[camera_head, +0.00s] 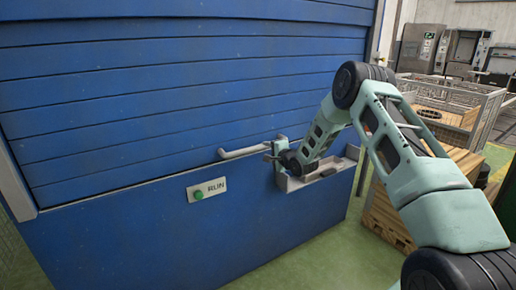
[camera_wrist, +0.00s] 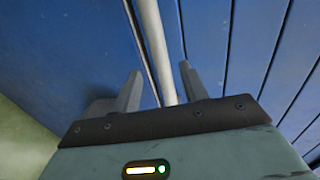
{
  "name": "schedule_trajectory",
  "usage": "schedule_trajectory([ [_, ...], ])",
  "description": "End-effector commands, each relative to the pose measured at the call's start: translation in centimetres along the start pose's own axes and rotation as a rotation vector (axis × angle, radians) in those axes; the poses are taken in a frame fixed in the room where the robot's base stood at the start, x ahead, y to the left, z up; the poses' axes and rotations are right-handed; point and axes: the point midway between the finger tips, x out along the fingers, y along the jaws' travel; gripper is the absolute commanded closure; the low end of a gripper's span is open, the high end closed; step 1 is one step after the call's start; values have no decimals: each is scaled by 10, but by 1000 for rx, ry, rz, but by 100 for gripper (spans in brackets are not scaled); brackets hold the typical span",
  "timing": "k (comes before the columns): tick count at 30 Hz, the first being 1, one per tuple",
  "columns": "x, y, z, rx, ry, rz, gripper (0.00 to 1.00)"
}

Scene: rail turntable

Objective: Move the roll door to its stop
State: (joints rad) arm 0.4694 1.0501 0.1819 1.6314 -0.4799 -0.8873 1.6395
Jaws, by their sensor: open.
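The blue roll door (camera_head: 150,95) with its horizontal slats fills the left and middle of the head view. Its slats reach down to the plain blue panel below. A pale bar handle (camera_head: 243,152) runs along its lower edge. My gripper (camera_head: 271,152) is at the right end of this handle. In the wrist view the handle (camera_wrist: 154,40) runs between the two open fingers of my gripper (camera_wrist: 160,85), with a gap on either side. The door's slats (camera_wrist: 240,50) show to the right there. The far part of the handle's right end is hidden behind my gripper.
A RUN sign with a green button (camera_head: 198,195) is on the panel (camera_head: 130,240) below the handle. A grey tray (camera_head: 330,178) juts out just right of my gripper. Wooden crates and a wire-mesh bin (camera_head: 450,97) stand at the right. Green floor (camera_head: 320,260) is free in front.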

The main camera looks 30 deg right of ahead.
Motion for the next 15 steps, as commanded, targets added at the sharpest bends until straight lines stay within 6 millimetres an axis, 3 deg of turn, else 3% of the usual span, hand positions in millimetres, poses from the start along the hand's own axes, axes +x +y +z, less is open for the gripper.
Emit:
schedule_trajectory([
  [6, 40, 0, 1, -3, -1, -2, 56],
  [15, 72, 1, 0, -1, 0, 1, 56],
])
